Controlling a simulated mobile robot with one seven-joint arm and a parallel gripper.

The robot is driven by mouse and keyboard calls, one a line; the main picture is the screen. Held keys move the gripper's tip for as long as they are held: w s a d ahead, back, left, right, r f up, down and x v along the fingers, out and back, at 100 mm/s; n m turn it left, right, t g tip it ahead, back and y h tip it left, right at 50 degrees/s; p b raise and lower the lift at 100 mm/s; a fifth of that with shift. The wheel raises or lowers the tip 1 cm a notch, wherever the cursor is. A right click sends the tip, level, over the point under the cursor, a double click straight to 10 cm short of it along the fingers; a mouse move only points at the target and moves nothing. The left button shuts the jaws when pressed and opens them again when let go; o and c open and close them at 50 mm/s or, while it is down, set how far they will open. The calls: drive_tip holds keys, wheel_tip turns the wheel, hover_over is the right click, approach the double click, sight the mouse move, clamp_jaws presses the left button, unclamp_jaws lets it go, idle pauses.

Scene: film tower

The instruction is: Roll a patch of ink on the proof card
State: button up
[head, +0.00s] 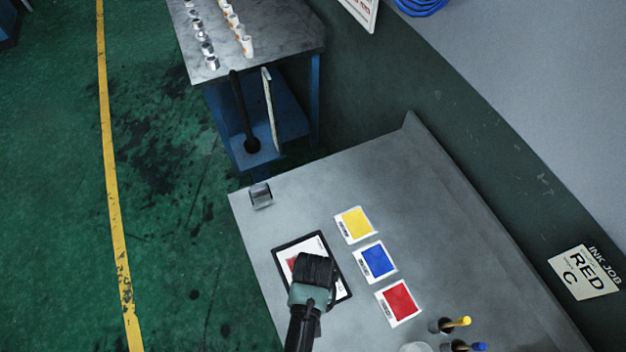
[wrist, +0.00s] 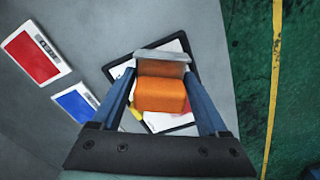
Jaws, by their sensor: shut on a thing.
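The proof card (head: 313,244) lies in a black frame on the grey table, partly hidden under my gripper (head: 314,270). A red patch shows on the card at its left in the head view. In the wrist view the card (wrist: 172,46) shows behind the held tool, with a bit of red beside the right finger. My gripper (wrist: 160,85) is shut on an orange block-like tool (wrist: 160,96) with a grey metal piece at its far end. It is over the card; I cannot tell whether the tool touches it. The tool is hidden in the head view.
Yellow (head: 356,224), blue (head: 376,261) and red (head: 398,302) swatch cards lie right of the frame. Pots with yellow (head: 457,322) and blue handles stand front right. A small grey block (head: 260,195) sits at the table's corner. A sign (head: 584,272) reads "INK JOB RED C".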

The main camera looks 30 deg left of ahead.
drive_tip(key=shift+r+p, duration=2)
drive_tip(key=shift+r, duration=0.55)
drive_tip(key=shift+w, duration=0.1)
